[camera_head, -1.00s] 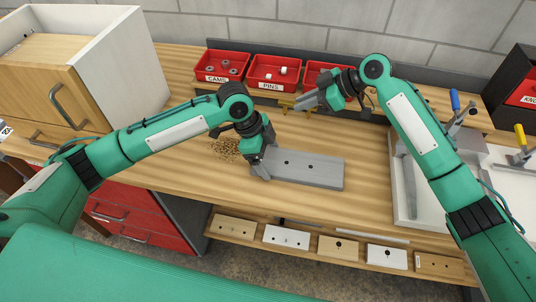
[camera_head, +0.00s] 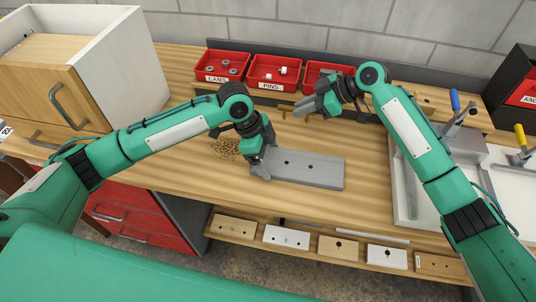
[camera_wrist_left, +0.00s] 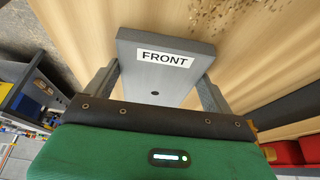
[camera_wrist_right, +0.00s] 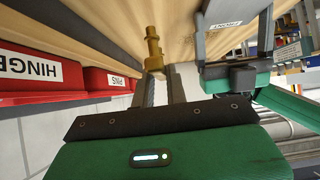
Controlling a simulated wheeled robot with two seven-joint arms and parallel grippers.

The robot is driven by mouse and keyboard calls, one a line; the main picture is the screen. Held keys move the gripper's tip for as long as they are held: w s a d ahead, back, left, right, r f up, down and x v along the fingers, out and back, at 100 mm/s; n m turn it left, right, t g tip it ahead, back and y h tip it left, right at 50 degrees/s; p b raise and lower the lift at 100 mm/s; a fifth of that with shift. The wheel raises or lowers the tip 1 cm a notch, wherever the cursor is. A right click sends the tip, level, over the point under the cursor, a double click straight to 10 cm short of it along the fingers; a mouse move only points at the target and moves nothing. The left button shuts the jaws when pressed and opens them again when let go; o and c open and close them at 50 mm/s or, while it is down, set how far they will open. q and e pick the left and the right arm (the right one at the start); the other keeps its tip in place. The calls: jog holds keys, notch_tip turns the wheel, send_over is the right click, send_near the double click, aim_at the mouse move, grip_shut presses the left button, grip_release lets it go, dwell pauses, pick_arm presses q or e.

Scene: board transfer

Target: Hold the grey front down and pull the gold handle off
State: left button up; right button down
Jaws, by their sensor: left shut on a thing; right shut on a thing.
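The grey front (camera_head: 310,170) lies flat on the wooden bench. The left wrist view shows its end with a FRONT label (camera_wrist_left: 165,57). My left gripper (camera_head: 262,168) is shut on the left end of the grey front, with a finger on each side edge. My right gripper (camera_head: 303,106) is shut on the gold handle (camera_head: 284,108), which is apart from the grey front, towards the back of the bench. The handle also shows in the right wrist view (camera_wrist_right: 153,45), sticking out past the fingertips. The bench surface under it is partly hidden.
Red bins (camera_head: 222,65) stand along the back, close behind my right gripper. A pile of small brown bits (camera_head: 226,149) lies left of the grey front. A pale tray (camera_head: 402,190) stands at the right, and a drawer cabinet (camera_head: 125,70) at the left. Bench right of the front is clear.

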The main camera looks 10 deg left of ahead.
jog(key=shift+f, duration=2.65)
jog(key=c, duration=1.3)
grip_release()
jog(key=shift+c, duration=0.2)
jog(key=v, duration=1.2)
jog(key=shift+a, duration=0.1)
pick_arm(q)
jog(key=o, duration=1)
